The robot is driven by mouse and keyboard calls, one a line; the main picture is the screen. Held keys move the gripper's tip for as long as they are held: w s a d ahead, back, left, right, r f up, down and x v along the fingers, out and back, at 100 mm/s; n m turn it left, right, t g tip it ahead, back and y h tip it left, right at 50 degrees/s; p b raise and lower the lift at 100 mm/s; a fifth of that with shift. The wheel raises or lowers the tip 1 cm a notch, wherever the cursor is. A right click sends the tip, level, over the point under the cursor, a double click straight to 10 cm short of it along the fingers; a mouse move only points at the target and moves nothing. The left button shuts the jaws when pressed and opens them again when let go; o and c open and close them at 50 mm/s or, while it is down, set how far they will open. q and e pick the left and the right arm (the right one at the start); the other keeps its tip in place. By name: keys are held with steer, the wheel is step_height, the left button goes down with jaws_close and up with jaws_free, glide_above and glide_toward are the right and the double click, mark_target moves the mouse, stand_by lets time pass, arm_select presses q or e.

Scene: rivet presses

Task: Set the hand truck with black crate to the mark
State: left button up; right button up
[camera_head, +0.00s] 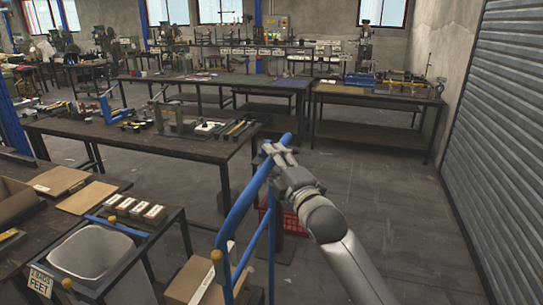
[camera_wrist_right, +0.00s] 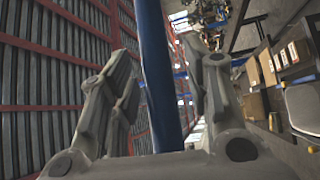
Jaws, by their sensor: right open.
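The blue tubular frame of a hand truck (camera_head: 238,215) stands in the lower middle of the head view. Its upper bar reaches up to my right gripper (camera_head: 277,151). In the right wrist view the blue bar (camera_wrist_right: 160,75) runs between the two spread fingers of my right gripper (camera_wrist_right: 163,85), which is open around it. I cannot make out a black crate clearly; the truck's lower part is cut off by the picture's edge. No floor mark shows. My left gripper is not in view.
A red crate (camera_head: 291,217) is on the floor beyond the truck. A cardboard box (camera_head: 196,281) is low beside the frame. Workbenches (camera_head: 140,146) stand left, another (camera_head: 372,98) behind. A ribbed shutter (camera_head: 508,130) lines the right. The floor (camera_head: 390,195) between is clear.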

steer(key=shift+w+a, duration=0.25)
steer(key=shift+w, duration=0.25)
steer(key=shift+c, duration=0.4)
jaws_close()
